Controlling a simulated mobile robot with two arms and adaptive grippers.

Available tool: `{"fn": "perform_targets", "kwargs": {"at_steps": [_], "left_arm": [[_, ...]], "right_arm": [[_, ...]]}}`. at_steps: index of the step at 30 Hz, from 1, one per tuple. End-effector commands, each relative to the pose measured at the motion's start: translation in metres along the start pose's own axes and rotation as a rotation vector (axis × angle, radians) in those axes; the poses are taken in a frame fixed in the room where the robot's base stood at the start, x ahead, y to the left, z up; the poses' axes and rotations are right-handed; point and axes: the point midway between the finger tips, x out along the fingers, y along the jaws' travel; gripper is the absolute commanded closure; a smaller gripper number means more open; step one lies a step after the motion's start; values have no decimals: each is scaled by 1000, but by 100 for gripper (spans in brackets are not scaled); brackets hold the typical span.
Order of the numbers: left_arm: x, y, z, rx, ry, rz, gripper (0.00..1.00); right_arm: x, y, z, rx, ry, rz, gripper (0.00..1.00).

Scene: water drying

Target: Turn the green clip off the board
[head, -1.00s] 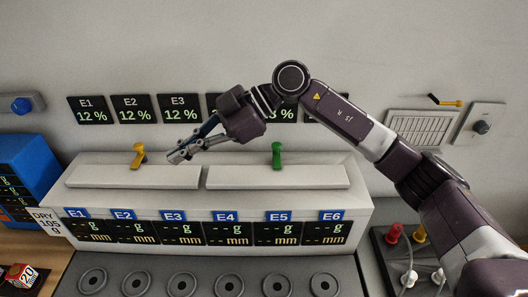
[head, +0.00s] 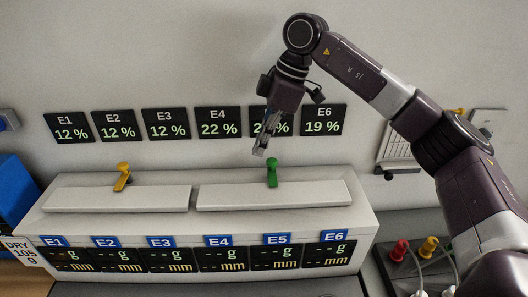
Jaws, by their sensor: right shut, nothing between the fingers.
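The green clip (head: 272,172) stands upright at the back edge of the right white board (head: 275,195) on top of the white unit. My right gripper (head: 259,150) points down just above and slightly left of the green clip's top. It is shut and empty, and a small gap to the clip seems to show. The yellow clip (head: 122,177) sits at the back of the left white board (head: 118,199). My left gripper is not in view.
Wall displays (head: 218,122) hang behind the unit, partly hidden by my right arm. A blue box (head: 14,190) stands at the left. Red and yellow plugs (head: 400,250) with cables are at the lower right.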

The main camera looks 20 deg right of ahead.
Motion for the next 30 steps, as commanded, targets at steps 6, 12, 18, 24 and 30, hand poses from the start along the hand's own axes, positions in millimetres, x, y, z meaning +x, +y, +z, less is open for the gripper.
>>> {"fn": "perform_targets", "kwargs": {"at_steps": [6,12,18,24,30], "left_arm": [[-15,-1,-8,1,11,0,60],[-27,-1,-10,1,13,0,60],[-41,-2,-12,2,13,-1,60],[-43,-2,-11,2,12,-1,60],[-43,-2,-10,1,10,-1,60]], "right_arm": [[43,-2,0,0,-2,-6,100],[84,-2,-1,-1,-1,-4,100],[73,0,28,1,-1,0,100],[71,-1,37,-1,1,-1,100],[72,0,38,-2,1,-1,100]]}}
